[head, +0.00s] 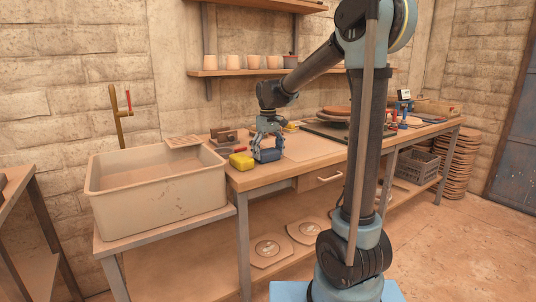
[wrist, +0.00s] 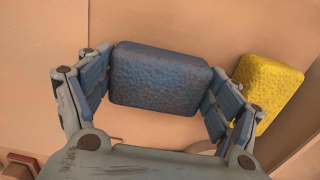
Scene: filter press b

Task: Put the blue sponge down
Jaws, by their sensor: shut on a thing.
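The blue sponge (wrist: 158,78) is a rounded block held between the two fingers of my gripper (wrist: 152,92) in the wrist view. The fingers press on its two short ends. In the head view my gripper (head: 266,148) points down over the left end of the workbench (head: 312,146), with the blue sponge (head: 268,155) at its tips. The sponge is at or just above the bench top; I cannot tell whether it touches. A yellow sponge (wrist: 265,88) lies beside it, close to one finger. The yellow sponge (head: 242,161) also shows in the head view.
A large beige basin (head: 160,195) stands left of the bench. A small tool with a red part (head: 224,137) sits behind the sponges. Round plates (head: 335,112) lie further along the bench. The board right of my gripper is clear. Cups (head: 253,62) line a shelf above.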

